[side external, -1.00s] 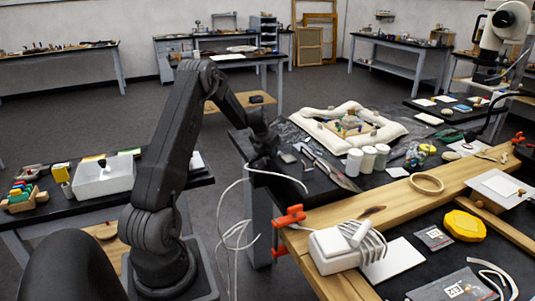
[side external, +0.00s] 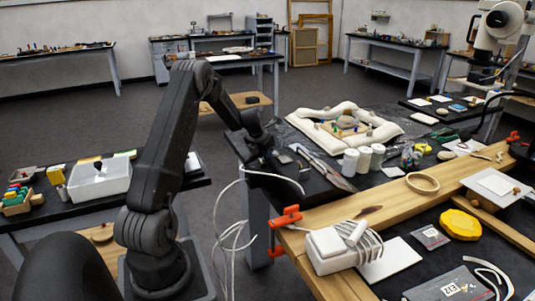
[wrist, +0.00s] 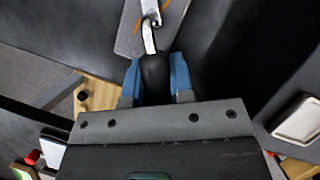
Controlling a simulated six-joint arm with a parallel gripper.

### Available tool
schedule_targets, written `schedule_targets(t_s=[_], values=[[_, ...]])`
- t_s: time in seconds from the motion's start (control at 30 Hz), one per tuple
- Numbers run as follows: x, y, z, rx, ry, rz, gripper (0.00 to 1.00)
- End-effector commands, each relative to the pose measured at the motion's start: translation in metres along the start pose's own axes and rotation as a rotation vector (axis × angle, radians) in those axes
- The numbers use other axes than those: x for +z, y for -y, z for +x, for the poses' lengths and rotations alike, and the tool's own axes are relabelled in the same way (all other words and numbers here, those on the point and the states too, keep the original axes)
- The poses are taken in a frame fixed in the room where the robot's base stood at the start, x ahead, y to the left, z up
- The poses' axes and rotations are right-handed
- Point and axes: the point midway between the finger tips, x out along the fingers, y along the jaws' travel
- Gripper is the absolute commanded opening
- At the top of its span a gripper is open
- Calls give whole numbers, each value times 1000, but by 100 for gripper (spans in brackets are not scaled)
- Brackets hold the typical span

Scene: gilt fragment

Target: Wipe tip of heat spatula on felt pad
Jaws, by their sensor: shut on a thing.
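My gripper (wrist: 155,85) shows in the wrist view, its blue fingers shut on the black handle (wrist: 154,70) of the heat spatula. The spatula's thin metal tip (wrist: 149,36) points away from the fingers. It overlaps a light grey strip with orange marks (wrist: 130,38), which may be the felt pad. I cannot tell whether the tip touches it. In the side external view my gripper (side external: 268,160) is low at the left edge of the dark bench. There the spatula and pad cannot be made out clearly.
A white cable (side external: 240,190) hangs in loops beside the bench edge. Right of my gripper lie long metal tools (side external: 325,168), white jars (side external: 363,160) and a padded white frame (side external: 318,127). An orange clamp (side external: 286,216) and a white box (side external: 332,248) are nearer the camera.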

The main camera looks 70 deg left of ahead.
Motion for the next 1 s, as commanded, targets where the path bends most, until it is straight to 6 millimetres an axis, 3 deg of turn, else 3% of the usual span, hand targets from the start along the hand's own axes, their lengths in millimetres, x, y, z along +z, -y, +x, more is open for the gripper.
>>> schedule_targets(t_s=[1.0], values=[[-17, -12, -7, 0, 0, 0, 0]])
